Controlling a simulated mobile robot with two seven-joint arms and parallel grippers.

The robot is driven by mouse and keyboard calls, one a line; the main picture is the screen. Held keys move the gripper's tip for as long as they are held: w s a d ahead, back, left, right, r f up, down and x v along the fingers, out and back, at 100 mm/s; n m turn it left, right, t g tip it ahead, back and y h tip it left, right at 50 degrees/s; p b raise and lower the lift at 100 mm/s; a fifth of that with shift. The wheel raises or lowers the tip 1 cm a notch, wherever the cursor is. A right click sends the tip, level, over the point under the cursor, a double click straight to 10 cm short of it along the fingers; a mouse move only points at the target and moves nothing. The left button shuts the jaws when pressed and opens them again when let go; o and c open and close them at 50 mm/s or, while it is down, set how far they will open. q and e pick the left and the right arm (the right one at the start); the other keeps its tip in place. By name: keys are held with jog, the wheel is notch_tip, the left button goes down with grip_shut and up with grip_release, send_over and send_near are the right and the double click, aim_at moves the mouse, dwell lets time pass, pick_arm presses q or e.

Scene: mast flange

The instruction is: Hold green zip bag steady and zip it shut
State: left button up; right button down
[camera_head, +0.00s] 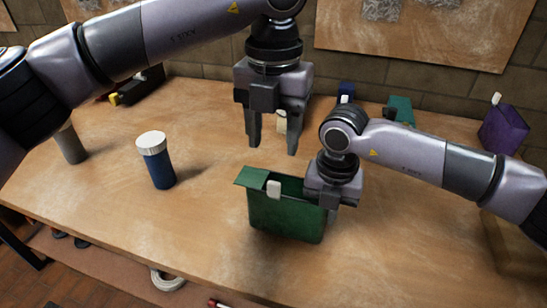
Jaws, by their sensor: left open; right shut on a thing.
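The green zip bag (285,218) stands upright on the table at the centre. Its top is open, and its white slider (273,188) is near the left end of the top edge. My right gripper (331,203) is shut on the bag at the right end of its top edge; its fingertips are partly hidden. My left gripper (272,146) is open and empty, pointing down above the table behind the bag. It does not appear to touch the bag.
A blue jar with a white lid (157,165) stands left of the bag, and a grey cup (71,145) further left. A purple bag (503,128) and a teal one (400,109) stand at the back right. The table's (110,210) front left is clear.

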pick_arm(q)
jog(key=shift+r, duration=0.9)
jog(key=shift+a, duration=0.1)
jog(key=c, duration=0.7)
jog(key=shift+a+f, duration=0.15)
jog(key=shift+f, duration=0.05)
grip_shut()
jog(key=w+a+f+g+h, duration=0.1)
jog(key=w+a+f+h, duration=0.1)
jog(key=a+h, duration=0.4)
jog(key=w+a+f+g+h, duration=0.1)
jog(key=a+f+h, duration=0.2)
jog(key=a, duration=0.6)
send_near(267, 194)
notch_tip(267, 194, down, 3)
jog(key=d, duration=0.3)
jog(key=shift+s+f, duration=0.1)
jog(key=shift+f, duration=0.25)
jog(key=shift+s+d, duration=0.1)
jog(key=shift+d, duration=0.4)
